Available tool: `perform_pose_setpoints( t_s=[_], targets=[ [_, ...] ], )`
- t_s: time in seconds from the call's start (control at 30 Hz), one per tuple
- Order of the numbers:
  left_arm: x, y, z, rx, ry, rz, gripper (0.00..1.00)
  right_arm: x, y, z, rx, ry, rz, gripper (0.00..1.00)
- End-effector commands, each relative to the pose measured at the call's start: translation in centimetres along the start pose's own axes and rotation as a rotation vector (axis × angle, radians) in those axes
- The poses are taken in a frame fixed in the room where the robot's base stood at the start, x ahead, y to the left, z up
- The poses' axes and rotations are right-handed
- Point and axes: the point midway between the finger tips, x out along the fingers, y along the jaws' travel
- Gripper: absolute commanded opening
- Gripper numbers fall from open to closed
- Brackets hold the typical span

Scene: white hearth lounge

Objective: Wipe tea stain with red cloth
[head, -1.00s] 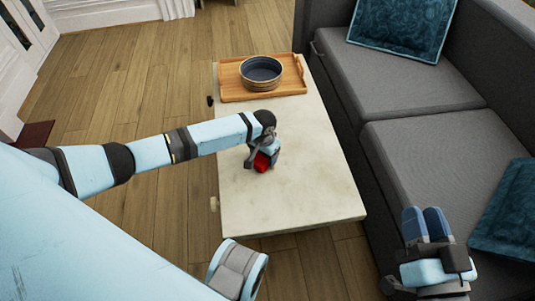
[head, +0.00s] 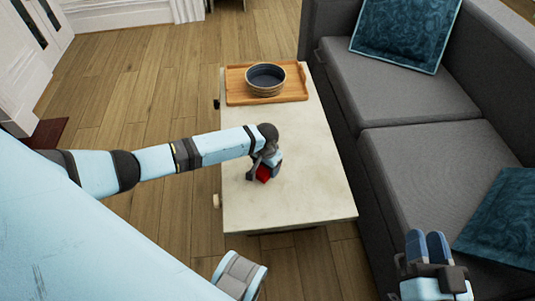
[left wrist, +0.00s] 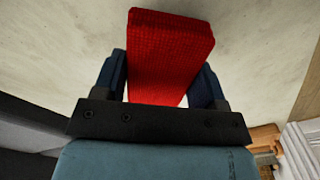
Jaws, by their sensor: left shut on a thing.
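The red cloth (head: 263,173) is held in my left gripper (head: 261,177) at the table top. In the left wrist view the folded red cloth (left wrist: 168,55) sits between the two fingers of my left gripper (left wrist: 163,85), which is shut on it. The pale stone table (head: 310,190) lies under it; whether the cloth touches the surface is hard to tell. I see no clear tea stain; the gripper and cloth hide part of the table. My right gripper (head: 428,250) is away from the table by the sofa, with its fingers side by side; its gap is unclear.
A wooden tray (head: 297,92) with a dark round bowl (head: 265,80) stands at the table's far end. A grey sofa (head: 415,95) with teal cushions (head: 405,30) runs along the right side. The near part of the table is clear.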

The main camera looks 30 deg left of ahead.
Motion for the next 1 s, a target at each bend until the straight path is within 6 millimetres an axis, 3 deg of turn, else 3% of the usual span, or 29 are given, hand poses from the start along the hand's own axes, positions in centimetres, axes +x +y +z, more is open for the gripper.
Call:
perform_pose_setpoints(
  t_s=[1.0],
  targets=[
    [-3.6, -0.9, 0.2, -0.003, -0.002, 0.000, 0.43, -3.4, 3.7, 6.8, -0.042, -0.399, 0.137, 0.30]
  ],
)
